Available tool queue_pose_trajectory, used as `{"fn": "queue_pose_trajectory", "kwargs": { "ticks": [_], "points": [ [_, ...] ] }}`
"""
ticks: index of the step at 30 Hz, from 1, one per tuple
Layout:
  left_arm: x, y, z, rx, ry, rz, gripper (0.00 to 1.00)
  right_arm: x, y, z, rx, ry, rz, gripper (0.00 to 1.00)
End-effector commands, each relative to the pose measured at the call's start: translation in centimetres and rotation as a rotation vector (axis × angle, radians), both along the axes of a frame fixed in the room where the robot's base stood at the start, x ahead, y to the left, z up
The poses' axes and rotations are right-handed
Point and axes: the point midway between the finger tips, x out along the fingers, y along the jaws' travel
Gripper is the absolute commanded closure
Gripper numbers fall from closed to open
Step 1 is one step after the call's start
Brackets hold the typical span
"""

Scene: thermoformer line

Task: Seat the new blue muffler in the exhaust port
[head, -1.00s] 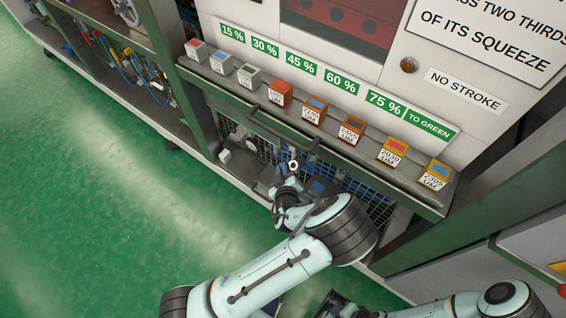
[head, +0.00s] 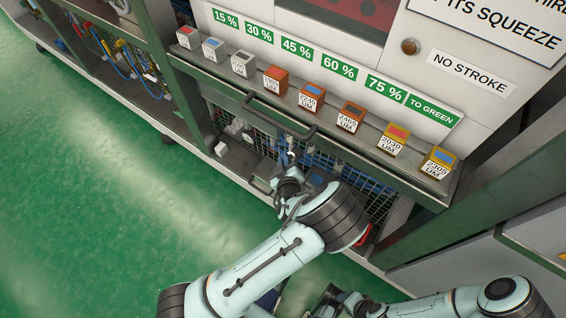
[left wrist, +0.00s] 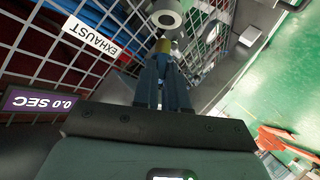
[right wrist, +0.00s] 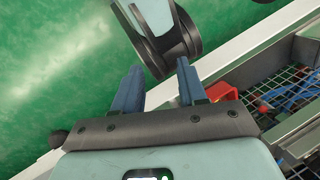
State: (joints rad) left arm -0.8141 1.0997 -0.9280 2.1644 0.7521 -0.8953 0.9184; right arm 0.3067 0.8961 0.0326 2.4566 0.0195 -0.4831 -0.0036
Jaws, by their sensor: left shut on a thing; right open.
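My left gripper (left wrist: 162,72) is shut on a small part, the muffler by its place in the jaws. Its yellow, brass-like end (left wrist: 163,45) shows between the fingertips; the rest is hidden by the blue-grey fingers, so its blue body cannot be made out. A pale grey round fitting with a dark hole (left wrist: 165,18), seemingly the exhaust port, lies just beyond that end, near the EXHAUST label (left wrist: 95,37). I cannot tell whether they touch. In the head view the left gripper (head: 290,170) is low before the mesh. My right gripper (right wrist: 158,82) is open and empty.
A wire mesh guard (left wrist: 60,60) runs close beside the left gripper. A handle bar (head: 280,118) and a ledge with several labelled blocks (head: 310,97) are above. A pale block (head: 220,149) lies left on the lower shelf. The green floor (head: 80,220) is clear.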

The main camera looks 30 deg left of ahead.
Motion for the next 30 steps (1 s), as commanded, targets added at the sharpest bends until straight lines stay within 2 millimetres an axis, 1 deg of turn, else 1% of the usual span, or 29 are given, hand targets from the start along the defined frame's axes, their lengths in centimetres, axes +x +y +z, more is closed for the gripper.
{"fn": "queue_pose_trajectory", "kwargs": {
  "ticks": [1, 3, 9, 30],
  "points": [
    [0.2, 0.0, -0.4, 0.000, 0.001, 0.001, 1.00, 0.3, -0.2, -0.4, -0.005, -0.008, -0.004, 0.59],
    [0.5, 0.0, -0.7, 0.000, 0.000, 0.000, 1.00, 0.7, -0.3, -0.7, -0.008, -0.018, -0.008, 0.59],
    [0.9, -0.1, -1.2, 0.000, 0.000, 0.000, 1.00, 1.4, -0.6, -1.1, -0.017, -0.036, -0.016, 0.59],
    [0.9, 0.0, -1.2, -0.002, 0.000, 0.002, 1.00, 1.5, -0.7, -1.1, -0.019, -0.040, -0.017, 0.59]
  ]
}}
